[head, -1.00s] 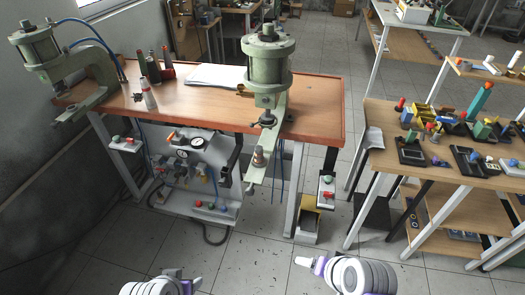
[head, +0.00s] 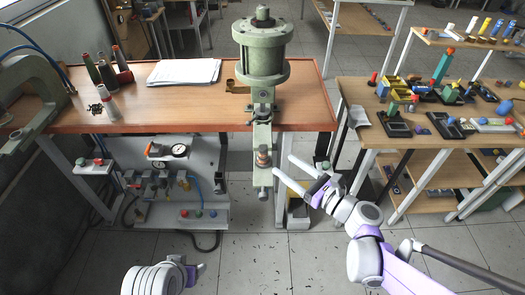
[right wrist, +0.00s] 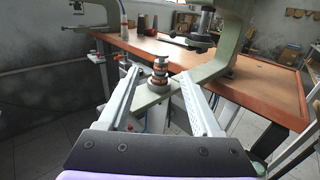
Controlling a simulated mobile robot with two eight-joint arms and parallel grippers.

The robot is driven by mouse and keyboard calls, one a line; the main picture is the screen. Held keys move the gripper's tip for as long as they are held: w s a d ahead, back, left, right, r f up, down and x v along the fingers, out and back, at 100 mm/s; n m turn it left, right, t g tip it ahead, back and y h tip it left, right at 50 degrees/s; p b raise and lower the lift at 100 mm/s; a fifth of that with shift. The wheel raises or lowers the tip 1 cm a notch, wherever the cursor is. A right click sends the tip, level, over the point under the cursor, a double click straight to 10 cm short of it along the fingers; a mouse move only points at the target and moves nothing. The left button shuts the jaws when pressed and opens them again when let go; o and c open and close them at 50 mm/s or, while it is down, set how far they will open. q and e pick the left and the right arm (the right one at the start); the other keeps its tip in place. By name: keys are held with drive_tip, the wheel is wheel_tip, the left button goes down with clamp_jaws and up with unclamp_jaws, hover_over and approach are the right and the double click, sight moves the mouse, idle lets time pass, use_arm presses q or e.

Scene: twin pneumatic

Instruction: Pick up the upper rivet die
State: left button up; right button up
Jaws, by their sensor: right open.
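A small metal die stack with copper-coloured bands (head: 263,157) stands upright on the press's lower arm (head: 262,178). The upper rivet die (right wrist: 160,63) appears to be its top part; the seam between the dies is unclear. My right gripper (head: 282,162) is open and empty, just right of the stack in the head view. In the right wrist view the stack shows between and beyond the fingertips of the right gripper (right wrist: 159,73). My left gripper (head: 192,271) is low at the left, far from the press; its fingers do not show clearly.
The green press cylinder (head: 262,55) and its ram (right wrist: 204,25) overhang the stack. The wooden workbench (head: 190,115) lies behind, with a valve panel (head: 180,180) below. A side table (head: 370,133) with small parts stands at the right.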

sight(266, 150)
drive_tip(key=x, duration=0.4)
drive_tip(key=shift+w+a, duration=0.25)
drive_tip(key=shift+w, duration=0.05)
drive_tip(key=p+x, duration=0.1)
drive_tip(key=x, duration=0.4)
drive_tip(key=shift+w, duration=0.35)
drive_tip(key=shift+s+r, duration=0.1)
drive_tip(key=shift+c, duration=0.2)
clamp_jaws()
